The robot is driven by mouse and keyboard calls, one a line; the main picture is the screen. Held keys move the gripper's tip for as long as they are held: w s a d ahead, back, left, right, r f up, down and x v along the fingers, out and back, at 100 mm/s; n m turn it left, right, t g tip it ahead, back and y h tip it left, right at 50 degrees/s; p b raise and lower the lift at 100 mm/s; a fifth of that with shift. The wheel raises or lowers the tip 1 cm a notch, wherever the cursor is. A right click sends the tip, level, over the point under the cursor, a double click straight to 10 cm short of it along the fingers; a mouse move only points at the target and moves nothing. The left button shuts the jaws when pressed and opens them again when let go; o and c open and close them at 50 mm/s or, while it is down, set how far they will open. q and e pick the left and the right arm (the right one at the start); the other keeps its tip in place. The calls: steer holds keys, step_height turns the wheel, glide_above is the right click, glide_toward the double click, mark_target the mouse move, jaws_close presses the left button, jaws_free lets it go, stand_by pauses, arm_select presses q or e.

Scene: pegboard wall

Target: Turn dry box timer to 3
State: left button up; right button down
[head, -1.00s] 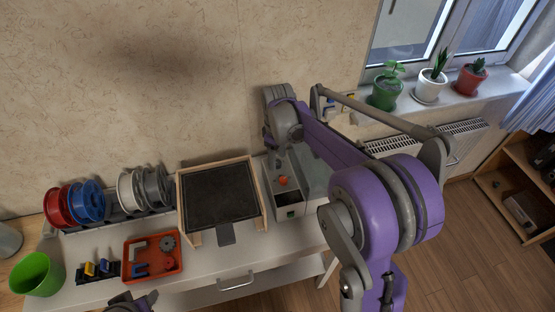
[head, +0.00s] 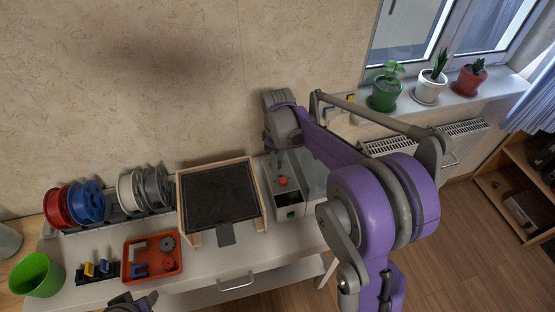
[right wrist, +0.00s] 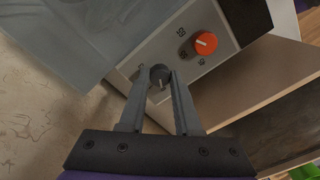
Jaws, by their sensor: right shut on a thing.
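The dry box (head: 291,205) is a grey box on the bench. An orange knob (head: 283,181) is on its panel, with a small display (head: 290,211) below. In the right wrist view the orange knob (right wrist: 206,43) has printed numbers around it, and a dark grey knob (right wrist: 160,74) with a light pointer mark sits beside it. My right gripper (right wrist: 158,78) is shut on the dark knob, one finger on each side. Any marks around this knob are mostly hidden by the fingers. Part of my left arm's end shows at the bottom edge of the head view; its fingers cannot be made out.
A black-topped wooden-framed plate (head: 221,196) stands left of the dry box. Filament spools (head: 88,200), an orange tray (head: 152,271) with small parts, and a green cup (head: 36,276) are further left. Potted plants (head: 431,85) stand on the windowsill above a radiator.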

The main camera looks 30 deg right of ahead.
steer(key=shift+m, duration=0.3)
steer(key=m+b, duration=0.1)
steer(key=m, duration=0.3)
steer(key=m+b, duration=0.1)
steer(key=m, duration=0.5)
steer(key=shift+m, duration=0.4)
steer(key=m, duration=0.6)
steer(key=shift+b, duration=0.3)
steer(key=m, duration=0.6)
steer(key=shift+m, duration=0.4)
steer(key=c, duration=0.6)
jaws_free()
